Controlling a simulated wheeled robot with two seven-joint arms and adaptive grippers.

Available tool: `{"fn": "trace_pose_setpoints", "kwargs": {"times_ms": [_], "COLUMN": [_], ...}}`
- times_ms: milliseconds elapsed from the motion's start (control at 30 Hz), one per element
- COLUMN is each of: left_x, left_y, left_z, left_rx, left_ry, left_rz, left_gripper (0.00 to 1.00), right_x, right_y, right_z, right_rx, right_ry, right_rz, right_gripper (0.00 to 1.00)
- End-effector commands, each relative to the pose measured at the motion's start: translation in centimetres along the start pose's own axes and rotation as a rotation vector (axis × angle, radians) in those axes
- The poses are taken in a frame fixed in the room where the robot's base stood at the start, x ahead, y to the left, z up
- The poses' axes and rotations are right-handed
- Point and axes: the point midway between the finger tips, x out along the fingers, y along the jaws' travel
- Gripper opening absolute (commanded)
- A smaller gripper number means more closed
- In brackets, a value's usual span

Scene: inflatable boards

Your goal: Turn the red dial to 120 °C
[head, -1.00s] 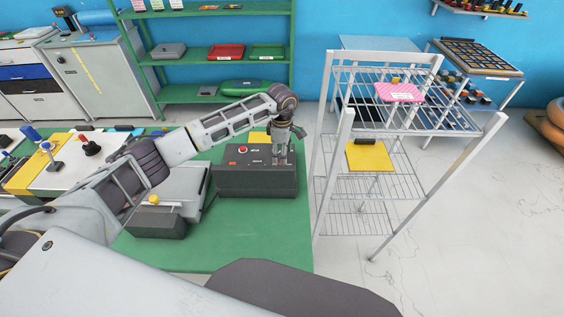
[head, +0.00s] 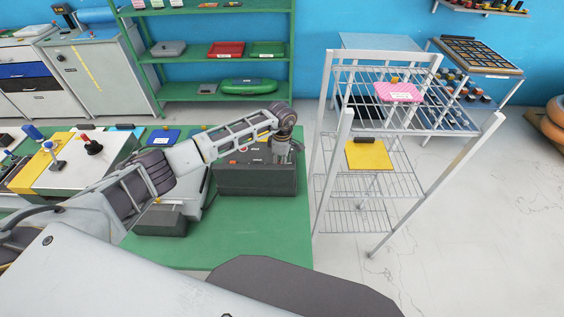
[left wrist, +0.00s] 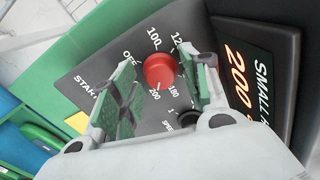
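The red dial (left wrist: 160,70) sits on the dark panel of a machine (head: 255,180), ringed by white marks such as OFF, 100, 180 and 200. The mark starting with 12 is partly hidden by a finger. The dial's pointer cannot be made out. My left gripper (left wrist: 157,60) is open, with one green-padded finger on each side of the dial and a visible gap at the left. Whether the right finger touches it I cannot tell. In the head view my left gripper (head: 284,153) is over the machine's right part and the dial is hidden. My right gripper is not in view.
An orange and white display (left wrist: 240,70) reading 200 is beside the dial, with a smaller dark knob (left wrist: 190,118) marked SPEED nearby. The machine stands on a green table (head: 240,235). A wire rack (head: 385,185) stands close on the right.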

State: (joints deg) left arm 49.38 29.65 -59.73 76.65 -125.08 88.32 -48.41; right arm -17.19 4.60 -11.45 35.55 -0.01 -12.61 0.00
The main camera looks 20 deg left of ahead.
Motion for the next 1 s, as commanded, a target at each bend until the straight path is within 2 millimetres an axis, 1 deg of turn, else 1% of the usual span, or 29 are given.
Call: {"fn": "trace_pose_setpoints", "kwargs": {"times_ms": [33,200,267,300,667,1000], "left_x": [0.0,0.0,0.0,0.0,0.0,0.1], "left_y": [0.0,0.0,0.0,0.0,0.0,0.1], "left_z": [0.0,0.0,0.0,0.0,0.0,-0.1], "left_rx": [0.000,0.000,0.000,0.000,-0.035,-0.184], "left_ry": [0.000,0.000,0.000,0.000,0.000,0.001], "left_rz": [0.000,0.000,0.000,0.000,0.000,0.001], "left_gripper": [0.35,0.14,0.06,0.04,0.04,0.04], "right_x": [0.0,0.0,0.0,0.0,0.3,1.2], "right_y": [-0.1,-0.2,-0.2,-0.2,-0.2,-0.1], "right_z": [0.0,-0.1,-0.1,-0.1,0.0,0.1], "right_rx": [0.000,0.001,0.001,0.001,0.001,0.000], "right_ry": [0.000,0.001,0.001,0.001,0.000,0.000], "right_rz": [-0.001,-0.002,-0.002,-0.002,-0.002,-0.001], "right_gripper": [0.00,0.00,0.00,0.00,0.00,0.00]}}
